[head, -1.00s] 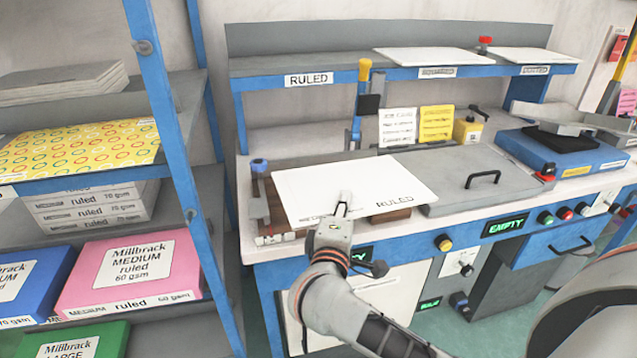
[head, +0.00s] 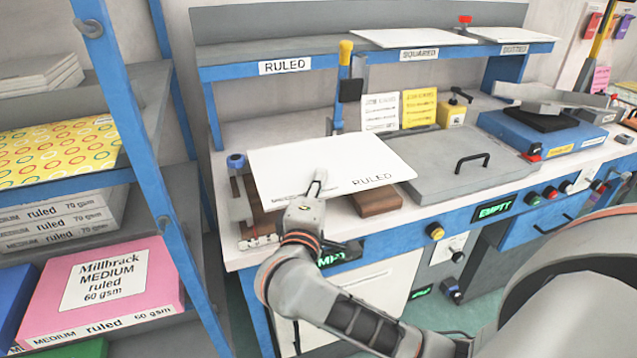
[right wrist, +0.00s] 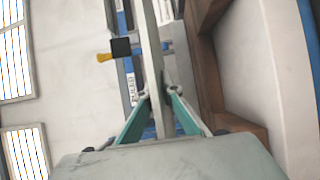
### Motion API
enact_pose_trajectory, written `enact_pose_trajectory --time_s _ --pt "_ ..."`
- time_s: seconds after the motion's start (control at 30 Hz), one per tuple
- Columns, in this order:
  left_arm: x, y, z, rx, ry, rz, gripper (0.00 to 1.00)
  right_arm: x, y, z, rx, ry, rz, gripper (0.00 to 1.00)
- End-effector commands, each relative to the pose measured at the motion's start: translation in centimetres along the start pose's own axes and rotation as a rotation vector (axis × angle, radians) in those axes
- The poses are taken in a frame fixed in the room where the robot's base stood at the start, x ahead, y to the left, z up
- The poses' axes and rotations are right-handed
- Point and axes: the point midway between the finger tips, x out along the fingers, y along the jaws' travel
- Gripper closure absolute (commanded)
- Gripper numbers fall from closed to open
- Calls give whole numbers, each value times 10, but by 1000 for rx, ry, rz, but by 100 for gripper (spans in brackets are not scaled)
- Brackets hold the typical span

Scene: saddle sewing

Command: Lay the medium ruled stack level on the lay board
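The medium ruled stack (head: 335,160) is a white sheet-like block marked RULED. My right gripper (head: 317,186) is shut on its near edge in the head view. The right wrist view shows the stack (right wrist: 151,50) edge-on between the teal fingers (right wrist: 158,105). The brown wooden lay board (head: 264,222) lies under the stack, which hides most of it. The stack looks roughly level and appears held above the board; the wrist view shows a gap to brown wood (right wrist: 208,80). My left gripper is not in view.
A blue-knobbed post (head: 236,163) stands at the board's left, and a brown block (head: 378,203) shows at its right. A grey lid with a handle (head: 455,165) adjoins on the right. A blue-framed shelf rack (head: 130,110) stands left. A labelled upper shelf (head: 380,62) runs behind.

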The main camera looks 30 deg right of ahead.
Motion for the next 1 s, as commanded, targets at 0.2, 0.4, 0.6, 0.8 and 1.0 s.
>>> enact_pose_trajectory --time_s 0.2,0.4,0.6,0.8,1.0 --pt "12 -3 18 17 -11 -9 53 0 -32 0 -8 0 -5 100" --pt "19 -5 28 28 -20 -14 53 -1 -53 0 -9 0 -5 100" --pt "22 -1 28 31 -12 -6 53 -1 -69 0 -7 0 -4 100" --pt "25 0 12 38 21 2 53 -1 -75 0 -4 0 0 100" --pt "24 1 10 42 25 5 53 -1 -75 0 -2 0 4 100"
